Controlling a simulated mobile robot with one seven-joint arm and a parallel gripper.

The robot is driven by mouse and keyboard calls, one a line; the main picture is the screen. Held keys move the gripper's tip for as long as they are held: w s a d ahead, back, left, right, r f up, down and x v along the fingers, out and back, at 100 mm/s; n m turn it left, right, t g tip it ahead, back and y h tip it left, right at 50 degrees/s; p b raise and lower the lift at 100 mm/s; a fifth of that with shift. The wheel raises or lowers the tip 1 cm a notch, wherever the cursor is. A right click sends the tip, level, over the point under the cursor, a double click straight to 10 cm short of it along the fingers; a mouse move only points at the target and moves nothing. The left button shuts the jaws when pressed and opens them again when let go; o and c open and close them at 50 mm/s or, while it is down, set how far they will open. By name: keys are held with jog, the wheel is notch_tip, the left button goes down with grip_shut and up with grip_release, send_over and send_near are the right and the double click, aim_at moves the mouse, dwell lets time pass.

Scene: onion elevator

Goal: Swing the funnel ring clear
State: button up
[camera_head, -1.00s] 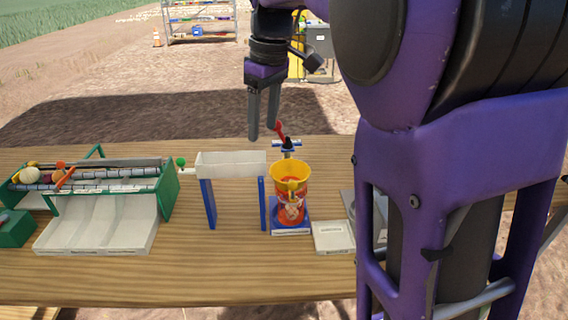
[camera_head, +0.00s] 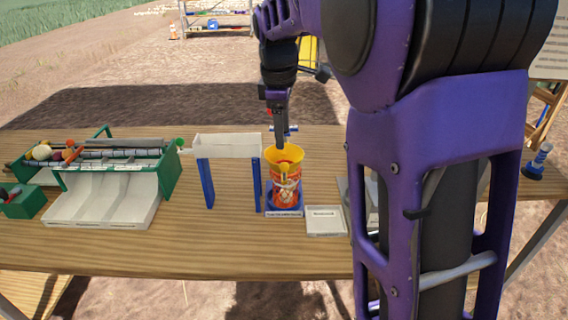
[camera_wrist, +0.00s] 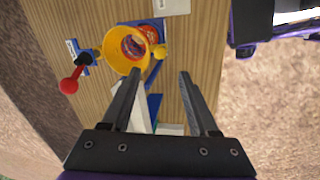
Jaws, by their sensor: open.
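The yellow funnel ring (camera_head: 285,152) sits on top of the orange container (camera_head: 284,187), which stands on a blue base on the table. In the wrist view the funnel ring (camera_wrist: 109,49) shows from above, with red and orange inside it. A red ball handle (camera_wrist: 69,86) sticks out at its left on a black hub and a blue bracket. A small yellow knob is at its right. My gripper (camera_head: 281,143) is above and behind the funnel in the head view. In the wrist view my gripper (camera_wrist: 158,77) is open and empty, its fingers apart and pointing toward the funnel area.
A white trough (camera_head: 228,146) on blue legs stands left of the funnel. A green-framed roller sorter (camera_head: 170,172) with vegetables and white bins is farther left. Bare table (camera_head: 130,255) lies in front.

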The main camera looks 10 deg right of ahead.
aim_at(284, 163)
jog(key=f, duration=0.3)
jog(key=w+f, duration=0.1)
jog(key=f, duration=0.2)
jog(key=f+b, duration=0.1)
jog(key=f, duration=0.3)
jog(key=shift+w+d, duration=0.35)
jog(key=shift+d, duration=0.05)
grip_shut()
jog(key=shift+r, duration=0.1)
dwell(0.7)
